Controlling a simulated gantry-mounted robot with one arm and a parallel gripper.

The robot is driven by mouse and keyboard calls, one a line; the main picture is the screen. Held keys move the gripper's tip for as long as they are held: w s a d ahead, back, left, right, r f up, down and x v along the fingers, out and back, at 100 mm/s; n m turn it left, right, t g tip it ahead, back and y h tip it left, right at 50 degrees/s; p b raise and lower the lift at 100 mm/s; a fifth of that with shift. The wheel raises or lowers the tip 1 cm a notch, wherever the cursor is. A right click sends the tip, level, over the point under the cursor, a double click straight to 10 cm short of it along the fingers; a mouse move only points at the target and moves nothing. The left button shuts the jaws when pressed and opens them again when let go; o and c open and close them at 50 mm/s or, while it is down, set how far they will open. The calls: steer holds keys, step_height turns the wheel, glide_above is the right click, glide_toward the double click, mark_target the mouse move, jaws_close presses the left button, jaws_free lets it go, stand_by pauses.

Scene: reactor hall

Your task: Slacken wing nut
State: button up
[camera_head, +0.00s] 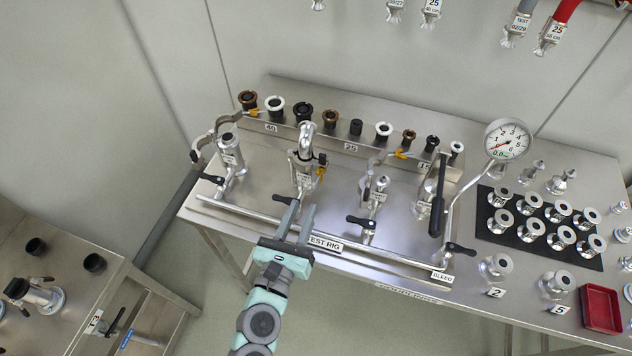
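The wing nut cannot be picked out for certain. The second fitting from the left on the test rig (365,253) has a clamp (306,157) around its upper joint, with a small yellow-orange part (320,172) at its right side; this is too small to tell as a wing nut. My gripper (302,207) is open and empty. Its two fingers point up the picture, just below that fitting and apart from the clamp. Another open-looking clamp (200,145) hangs at the left fitting (229,150).
Black-handled valves (360,221) stand along the rig pipe. A pressure gauge (507,140) rises at right. Behind is a rack of seals (303,112). Right of the rig are a black mat (541,230) with metal fittings and a red tray (601,309). Hoses (556,28) hang above.

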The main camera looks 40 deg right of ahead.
mark_target(317, 173)
steer(key=p+x, duration=0.1)
steer(key=x, duration=0.8)
steer(key=shift+w+d, duration=0.15)
steer(key=shift+d, duration=0.2)
steer(key=shift+c, duration=0.5)
jaws_close()
